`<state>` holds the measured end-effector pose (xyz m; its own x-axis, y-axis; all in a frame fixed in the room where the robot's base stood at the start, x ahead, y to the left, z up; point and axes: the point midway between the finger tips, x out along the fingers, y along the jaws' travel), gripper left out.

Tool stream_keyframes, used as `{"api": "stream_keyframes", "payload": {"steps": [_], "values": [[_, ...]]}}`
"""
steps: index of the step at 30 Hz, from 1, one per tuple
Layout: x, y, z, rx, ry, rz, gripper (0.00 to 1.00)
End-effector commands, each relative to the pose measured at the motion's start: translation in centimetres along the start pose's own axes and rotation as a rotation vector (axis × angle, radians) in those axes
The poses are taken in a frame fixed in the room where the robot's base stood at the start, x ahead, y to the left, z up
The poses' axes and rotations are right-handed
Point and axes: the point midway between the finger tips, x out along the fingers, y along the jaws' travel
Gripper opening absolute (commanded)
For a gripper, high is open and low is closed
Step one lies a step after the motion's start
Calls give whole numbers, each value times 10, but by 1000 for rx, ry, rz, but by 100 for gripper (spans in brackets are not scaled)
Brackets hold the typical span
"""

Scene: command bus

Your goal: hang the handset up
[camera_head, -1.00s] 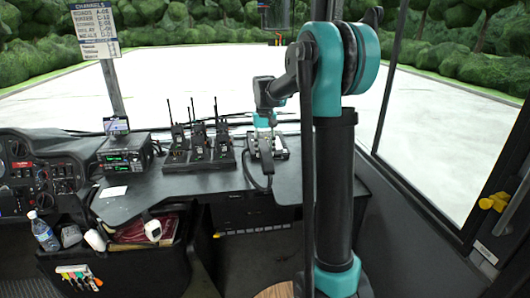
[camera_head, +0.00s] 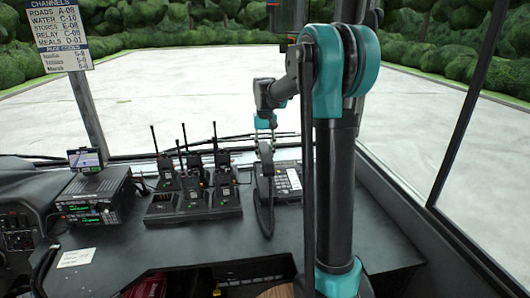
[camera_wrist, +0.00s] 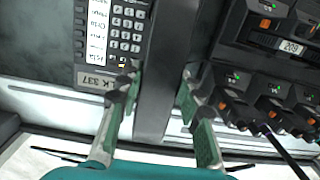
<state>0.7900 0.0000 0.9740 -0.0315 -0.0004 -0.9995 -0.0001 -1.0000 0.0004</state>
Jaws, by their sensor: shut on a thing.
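A black desk phone (camera_head: 289,184) with a keypad sits on the dashboard, right of the radio chargers; its keypad face (camera_wrist: 112,35) and a label reading LK 337 show in the wrist view. The dark handset (camera_head: 263,166) is at the phone's left side, with its cord hanging down below it. My gripper (camera_head: 264,140) is over the handset from above. In the wrist view the handset (camera_wrist: 158,80) runs between the two green-padded fingers of my gripper (camera_wrist: 158,88), beside the keypad. I cannot tell whether the handset touches its cradle.
Several handheld radios stand in a charger (camera_head: 205,207) close left of the phone; chargers with a 209 label (camera_wrist: 291,47) show in the wrist view. A radio set (camera_head: 95,197) with a small screen is further left. The windscreen is behind.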

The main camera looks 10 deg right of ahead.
Motion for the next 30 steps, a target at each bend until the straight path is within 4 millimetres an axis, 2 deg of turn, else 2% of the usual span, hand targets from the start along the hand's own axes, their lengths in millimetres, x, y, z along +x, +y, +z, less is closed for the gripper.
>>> {"api": "stream_keyframes", "payload": {"steps": [8, 24, 30], "values": [[12, 0, 0, 0, 0, 0, 0], [59, 0, -2, 0, 0, 0, 0], [70, 0, -2, 0, 0, 0, 0]]}}
